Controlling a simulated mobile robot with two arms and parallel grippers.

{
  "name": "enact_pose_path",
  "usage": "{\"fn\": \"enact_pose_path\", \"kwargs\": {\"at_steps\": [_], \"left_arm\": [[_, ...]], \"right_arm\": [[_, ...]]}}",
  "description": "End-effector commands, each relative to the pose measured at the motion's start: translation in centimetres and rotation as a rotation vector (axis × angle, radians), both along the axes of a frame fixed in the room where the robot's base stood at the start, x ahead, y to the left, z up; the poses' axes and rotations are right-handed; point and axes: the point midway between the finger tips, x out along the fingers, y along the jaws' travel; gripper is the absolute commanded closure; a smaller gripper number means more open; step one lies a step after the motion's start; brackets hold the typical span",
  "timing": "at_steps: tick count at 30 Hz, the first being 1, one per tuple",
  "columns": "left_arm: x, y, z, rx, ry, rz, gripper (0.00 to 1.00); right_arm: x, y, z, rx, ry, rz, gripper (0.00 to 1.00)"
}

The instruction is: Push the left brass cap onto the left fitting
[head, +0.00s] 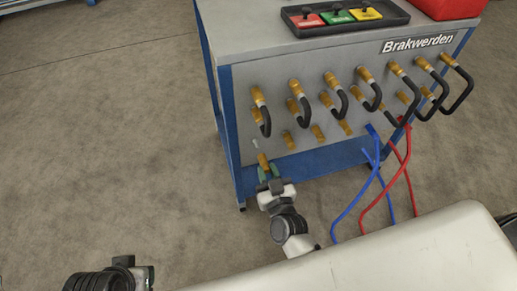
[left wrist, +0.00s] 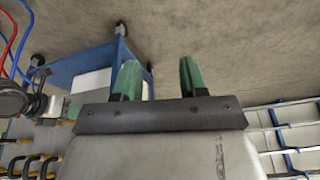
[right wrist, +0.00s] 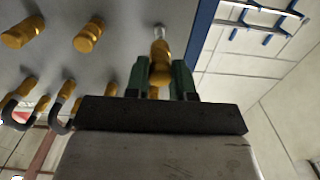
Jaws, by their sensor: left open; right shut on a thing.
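The left brass cap (head: 263,160) is between the green fingers of my right gripper (head: 269,174), low at the left of the cart's grey panel. In the right wrist view the cap (right wrist: 160,62) is held between the fingers (right wrist: 161,78), its far end at the silver left fitting (right wrist: 159,31). The fitting also shows in the head view (head: 255,145) as a small pale stub. The cap looks lined up with it; I cannot tell how far it is on. My left gripper (left wrist: 160,78) is open and empty, away from the panel.
Several brass caps (head: 288,140) sit along the lower row to the right. Brass fittings with black looped hoses (head: 262,118) stick out above. Blue hoses (head: 345,212) and red hoses (head: 397,185) hang at the right. A dark tray (head: 300,30) lies on the cart.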

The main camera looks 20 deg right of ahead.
Motion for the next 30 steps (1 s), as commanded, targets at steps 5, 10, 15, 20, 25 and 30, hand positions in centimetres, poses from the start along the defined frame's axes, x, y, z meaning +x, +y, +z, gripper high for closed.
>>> {"fn": "enact_pose_path", "kwargs": {"at_steps": [5,10,15,20,25,30], "left_arm": [[0.0,-0.1,0.2,-0.003,-0.003,0.002,0.57],[0.0,-0.1,0.8,-0.003,0.002,0.003,0.57],[-0.2,0.0,1.4,-0.001,0.011,0.004,0.57],[-0.2,0.0,1.9,-0.001,0.011,0.004,0.57],[0.2,0.1,0.7,0.004,0.023,0.000,0.57],[0.4,0.0,0.2,0.003,0.023,0.000,0.57]], "right_arm": [[-0.2,0.0,0.1,-0.001,0.000,0.000,1.00],[-1.5,-0.1,0.1,-0.002,0.002,0.000,1.00],[-2.8,-0.1,0.1,-0.002,0.002,0.001,1.00],[-4.1,-0.1,0.2,0.000,0.002,0.001,1.00],[-5.4,-0.2,0.1,-0.001,0.002,0.000,1.00],[-6.0,-0.2,0.1,-0.001,0.000,0.000,1.00]]}}
